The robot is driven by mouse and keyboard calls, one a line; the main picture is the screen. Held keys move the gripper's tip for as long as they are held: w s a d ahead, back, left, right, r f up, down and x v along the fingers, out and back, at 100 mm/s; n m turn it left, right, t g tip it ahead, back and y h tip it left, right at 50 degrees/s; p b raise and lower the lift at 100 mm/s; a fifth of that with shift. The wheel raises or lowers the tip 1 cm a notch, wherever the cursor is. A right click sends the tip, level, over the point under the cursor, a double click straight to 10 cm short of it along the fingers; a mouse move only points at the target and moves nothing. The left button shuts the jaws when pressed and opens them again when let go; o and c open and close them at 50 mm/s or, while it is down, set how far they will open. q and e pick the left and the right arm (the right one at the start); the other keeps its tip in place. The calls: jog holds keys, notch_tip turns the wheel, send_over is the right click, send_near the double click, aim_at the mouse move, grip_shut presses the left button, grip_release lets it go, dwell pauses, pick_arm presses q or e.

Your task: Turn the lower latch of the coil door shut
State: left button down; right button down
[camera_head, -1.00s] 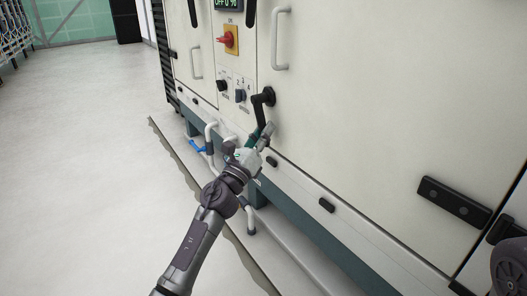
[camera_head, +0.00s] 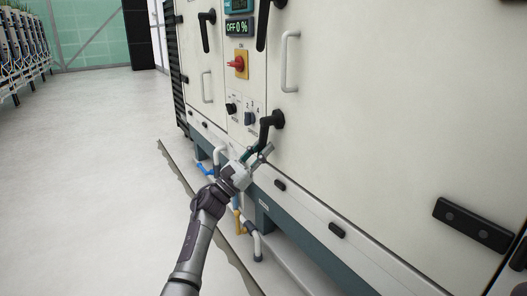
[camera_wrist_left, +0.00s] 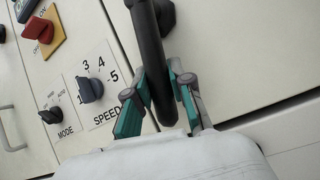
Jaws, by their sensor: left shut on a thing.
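The lower latch (camera_head: 268,128) is a black crank-shaped handle on the cream cabinet, by the edge of the large coil door (camera_head: 390,110). Its arm hangs down from a round black pivot. My left gripper (camera_head: 257,154) is at the lower end of this handle, coming from below. In the left wrist view the black handle (camera_wrist_left: 150,55) passes between the two teal-padded fingers (camera_wrist_left: 158,97), which are shut on it. My right gripper is not in view.
A red rotary switch (camera_head: 238,64) on a yellow plate, a mode knob (camera_head: 231,108) and a speed knob (camera_head: 249,117) sit left of the latch. A grey door handle (camera_head: 289,62) is above it. Pipes (camera_head: 248,226) run below.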

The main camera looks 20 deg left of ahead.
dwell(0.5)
pick_arm(q)
jog(key=c, duration=1)
grip_release()
jog(key=v, duration=1.2)
